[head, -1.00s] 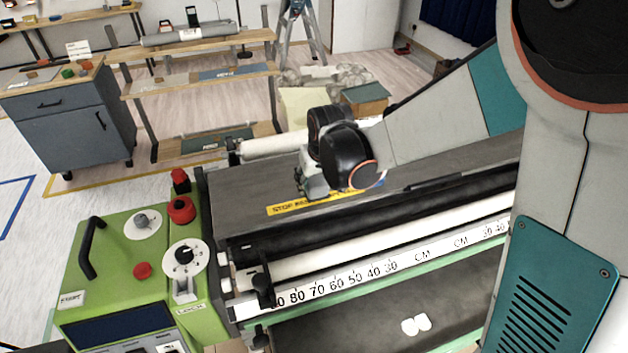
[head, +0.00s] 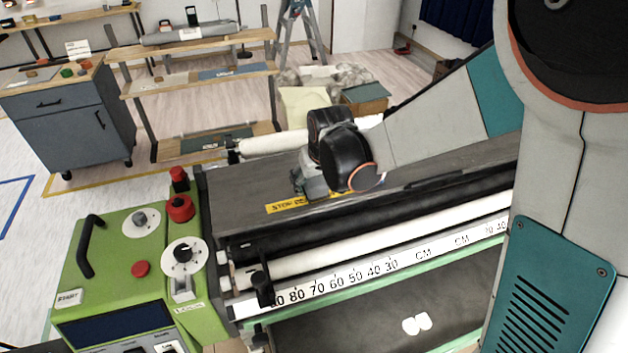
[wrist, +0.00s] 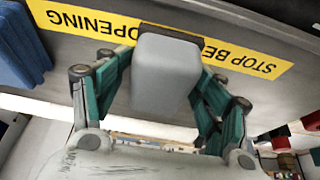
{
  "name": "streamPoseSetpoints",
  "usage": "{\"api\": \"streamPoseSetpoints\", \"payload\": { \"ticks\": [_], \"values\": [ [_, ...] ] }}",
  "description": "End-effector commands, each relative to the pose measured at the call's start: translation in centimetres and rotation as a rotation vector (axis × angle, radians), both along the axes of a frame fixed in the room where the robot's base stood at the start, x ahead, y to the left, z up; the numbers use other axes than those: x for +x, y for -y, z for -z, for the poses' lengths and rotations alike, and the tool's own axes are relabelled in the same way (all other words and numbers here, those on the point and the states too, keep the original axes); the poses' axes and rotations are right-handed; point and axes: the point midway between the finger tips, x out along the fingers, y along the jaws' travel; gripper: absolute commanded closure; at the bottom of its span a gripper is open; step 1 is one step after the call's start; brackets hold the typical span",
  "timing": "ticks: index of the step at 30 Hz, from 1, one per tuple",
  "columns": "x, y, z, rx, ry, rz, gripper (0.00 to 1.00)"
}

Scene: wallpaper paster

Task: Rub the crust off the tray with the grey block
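The grey block (wrist: 163,88) is held between the teal fingers of my gripper (wrist: 166,66) in the wrist view. In the head view my gripper (head: 309,182) is low over the long dark grey top of the machine (head: 240,190), by a yellow warning label (head: 284,206). The label also shows in the wrist view (wrist: 85,22). A dark brown patch (wrist: 172,32) crosses the label just behind the block; it may be the crust. The block hides part of it. I cannot tell whether the block touches the surface. Which part is the tray is unclear.
A blue ridged object (wrist: 18,45) lies on the surface at the wrist view's upper left. In the head view, the green control panel (head: 130,250) stands left of the machine. Rollers and a ruler strip (head: 400,262) run along the front. Shelves (head: 200,80) stand behind.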

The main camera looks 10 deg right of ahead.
Motion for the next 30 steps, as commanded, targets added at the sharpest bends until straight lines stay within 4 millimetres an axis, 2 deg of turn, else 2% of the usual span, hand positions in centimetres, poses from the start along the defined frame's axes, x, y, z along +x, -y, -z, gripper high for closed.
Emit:
{"api": "streamPoseSetpoints", "payload": {
  "ticks": [7,11,24,30],
  "values": [
    [0.1,0.0,-0.3,0.0,0.002,0.0,0.34],
    [0.1,0.0,-1.4,0.0,0.002,0.0,0.34],
    [-3.7,0.8,-10.1,0.001,0.003,0.0,0.34],
    [-4.9,1.1,-12.7,0.001,0.003,-0.001,0.34]
  ]
}}
